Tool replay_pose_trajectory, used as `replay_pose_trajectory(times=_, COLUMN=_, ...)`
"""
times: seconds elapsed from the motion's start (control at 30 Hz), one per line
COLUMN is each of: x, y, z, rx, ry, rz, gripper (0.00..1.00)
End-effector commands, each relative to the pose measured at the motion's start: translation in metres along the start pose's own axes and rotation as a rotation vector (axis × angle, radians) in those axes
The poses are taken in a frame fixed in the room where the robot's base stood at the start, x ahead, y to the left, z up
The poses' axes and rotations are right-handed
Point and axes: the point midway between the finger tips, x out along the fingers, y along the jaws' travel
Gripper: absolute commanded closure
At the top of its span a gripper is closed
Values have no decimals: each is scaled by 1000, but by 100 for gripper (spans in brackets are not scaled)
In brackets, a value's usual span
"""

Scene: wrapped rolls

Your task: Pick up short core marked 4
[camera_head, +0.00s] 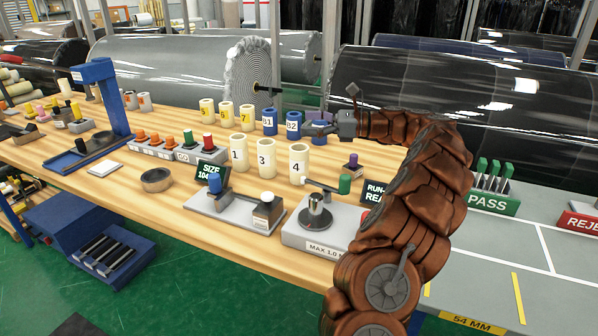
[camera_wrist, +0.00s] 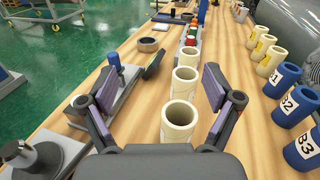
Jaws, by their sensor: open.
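In the wrist view the nearest cream core (camera_wrist: 179,122), whose number does not show, stands between my gripper's fingers in the picture. My gripper (camera_wrist: 162,82) is open and empty, its purple-padded fingers apart on either side. No contact with the core shows. In the head view my gripper is seen side-on at the arm's end, behind core 4, its fingers hard to make out.
Blue cores B1 (camera_head: 269,121), B2 (camera_head: 293,124) and B3 (camera_wrist: 302,150) stand close to the right in the wrist view, with yellow-marked cores beyond. A gauge stand (camera_head: 314,212) with a lever and a fixture (camera_head: 236,208) stand in front. Large wrapped rolls lie behind the bench.

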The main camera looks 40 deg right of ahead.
Motion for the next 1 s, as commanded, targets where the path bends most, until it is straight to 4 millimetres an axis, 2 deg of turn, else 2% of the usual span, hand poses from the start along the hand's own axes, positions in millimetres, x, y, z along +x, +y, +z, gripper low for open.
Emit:
replay_pose_trajectory(times=0.03, x=-14, y=-9, z=-8, rx=16, ry=-8, rz=-29, gripper=11)
replay_pose_trajectory(times=0.1, x=-27, y=-17, z=-14, rx=37, ry=-19, rz=-55, gripper=11)
replay_pose_trajectory(times=0.3, x=-44, y=-26, z=-24, rx=64, ry=-35, rz=-87, gripper=11)
replay_pose_trajectory(times=0.8, x=-41, y=-21, z=-100, rx=64, ry=-35, rz=-86, gripper=11)
replay_pose_trajectory(times=1.0, x=-28, y=-22, z=-97, rx=60, ry=-34, rz=-87, gripper=11)
